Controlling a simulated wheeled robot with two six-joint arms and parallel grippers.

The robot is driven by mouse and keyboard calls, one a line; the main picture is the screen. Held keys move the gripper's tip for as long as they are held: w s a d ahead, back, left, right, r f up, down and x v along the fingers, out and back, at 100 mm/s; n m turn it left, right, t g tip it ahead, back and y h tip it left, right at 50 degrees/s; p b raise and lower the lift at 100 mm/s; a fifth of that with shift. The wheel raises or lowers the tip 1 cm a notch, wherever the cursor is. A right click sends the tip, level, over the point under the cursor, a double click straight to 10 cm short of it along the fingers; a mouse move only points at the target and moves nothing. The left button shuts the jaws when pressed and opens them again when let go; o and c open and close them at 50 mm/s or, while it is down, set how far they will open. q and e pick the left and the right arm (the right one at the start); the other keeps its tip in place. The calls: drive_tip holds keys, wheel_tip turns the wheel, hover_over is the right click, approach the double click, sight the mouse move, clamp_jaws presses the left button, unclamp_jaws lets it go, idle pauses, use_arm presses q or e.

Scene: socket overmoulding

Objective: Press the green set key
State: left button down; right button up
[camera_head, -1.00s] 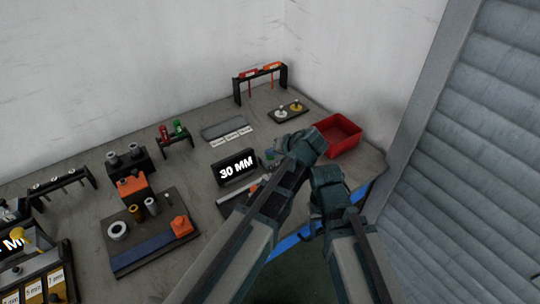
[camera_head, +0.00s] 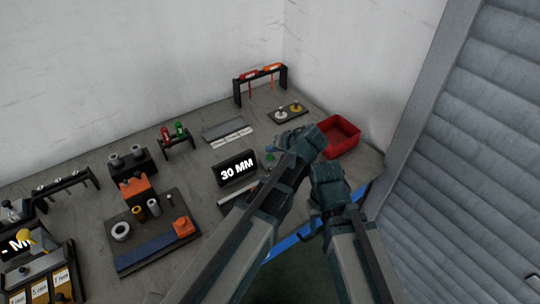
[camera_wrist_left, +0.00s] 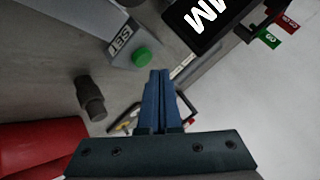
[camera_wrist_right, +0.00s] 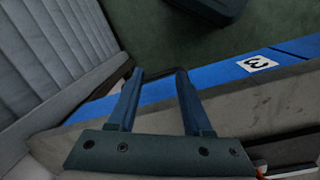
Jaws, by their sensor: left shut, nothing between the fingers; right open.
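The green set key (camera_wrist_left: 141,57) is a round green button beside a SET label on a grey block (camera_wrist_left: 118,40) in the left wrist view. It shows as a small green spot (camera_head: 270,156) in the head view, close to my left gripper. My left gripper (camera_wrist_left: 158,75) is shut and empty. Its fingertips appear just beside and below the key in the wrist view; I cannot tell the height gap. A black display (camera_head: 237,168) reading "30 MM" stands beside the key. My right gripper (camera_wrist_right: 160,73) is open and empty, near the table's blue front edge.
A red bin (camera_head: 341,137) stands right of my left gripper. A dark peg (camera_wrist_left: 91,98) stands near the key. A small plate with two knobs (camera_head: 288,113) and a black rack (camera_head: 260,84) stand behind. A board with orange parts (camera_head: 152,232) lies at left.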

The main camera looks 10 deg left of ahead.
sight(272, 158)
use_arm(q)
drive_tip(key=shift+r+p, duration=2.15)
drive_tip(key=shift+r, duration=0.25)
drive_tip(key=shift+f, duration=0.1)
drive_tip(key=shift+s, duration=0.1)
